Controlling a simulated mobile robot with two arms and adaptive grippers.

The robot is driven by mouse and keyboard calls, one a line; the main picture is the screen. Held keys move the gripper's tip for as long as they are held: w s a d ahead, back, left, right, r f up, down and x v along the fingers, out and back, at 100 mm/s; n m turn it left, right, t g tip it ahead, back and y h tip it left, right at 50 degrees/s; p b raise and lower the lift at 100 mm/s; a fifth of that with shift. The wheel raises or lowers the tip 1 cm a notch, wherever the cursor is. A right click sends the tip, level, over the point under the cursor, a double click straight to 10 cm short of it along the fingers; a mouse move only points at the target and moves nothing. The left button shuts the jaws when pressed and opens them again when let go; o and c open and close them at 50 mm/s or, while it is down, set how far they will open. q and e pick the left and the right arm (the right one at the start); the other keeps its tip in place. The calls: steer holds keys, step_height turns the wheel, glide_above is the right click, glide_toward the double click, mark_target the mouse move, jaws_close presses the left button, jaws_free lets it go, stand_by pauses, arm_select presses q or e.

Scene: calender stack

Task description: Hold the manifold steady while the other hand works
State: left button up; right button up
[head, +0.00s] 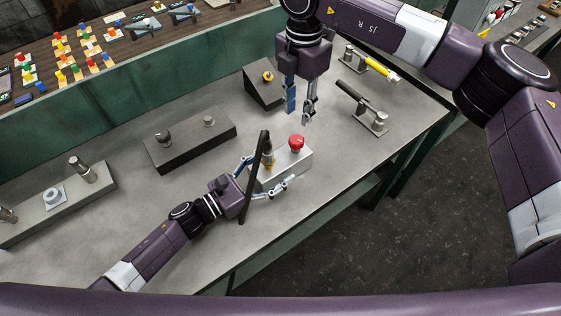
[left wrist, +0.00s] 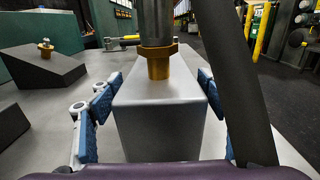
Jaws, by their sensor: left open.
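The manifold is a light grey block (head: 297,163) with a red knob (head: 296,142) on top and a brass fitting (left wrist: 159,66) under a grey cylinder (left wrist: 156,22). A long dark bar (head: 254,178) stands by the fitting; I cannot tell how it is attached. My left gripper (head: 265,175) is open, with one blue-padded finger on each side of the block, as the left wrist view (left wrist: 158,100) also shows. Whether the pads touch the block is unclear. My right gripper (head: 299,116) hangs above the red knob, fingers apart and apparently empty.
A dark wedge (head: 261,91) with a brass knob, a dark block (head: 190,141) with two fittings, a yellow-handled clamp (head: 375,66) and a black-handled clamp (head: 362,108) stand around on the grey table (head: 140,220). The table's front edge is close to the manifold.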

arm_select(q)
steer(key=shift+x, duration=1.05)
